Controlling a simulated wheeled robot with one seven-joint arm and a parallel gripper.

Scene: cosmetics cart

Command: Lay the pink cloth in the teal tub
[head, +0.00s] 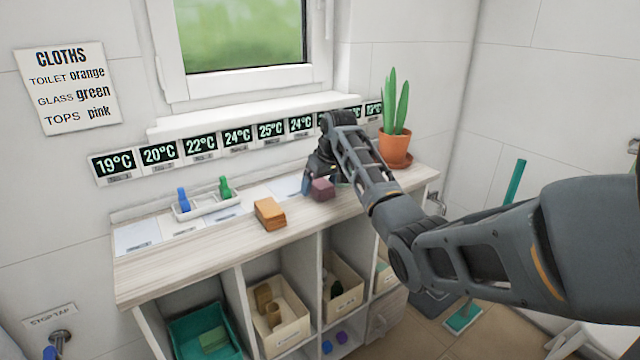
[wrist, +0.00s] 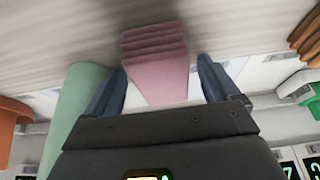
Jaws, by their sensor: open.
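The pink cloth (head: 322,190) is a folded stack on the wooden counter top, right of the orange cloths. In the wrist view the pink cloth (wrist: 156,55) shows its layered folds between the two blue fingers. My gripper (head: 316,182) is open, with a finger on either side of the pink cloth; a gap shows at least on the right in the wrist view (wrist: 161,70). The teal tub (head: 186,330) is in the lower left shelf compartment under the counter, with a green item (head: 213,338) inside it.
Folded orange cloths (head: 269,214) lie left of the pink cloth. A white tray (head: 207,207) holds blue and green bottles. A potted cactus (head: 395,145) stands at the right end. A pale green thing (wrist: 75,110) is close beside my gripper. Cream bins (head: 290,335) fill neighbouring compartments.

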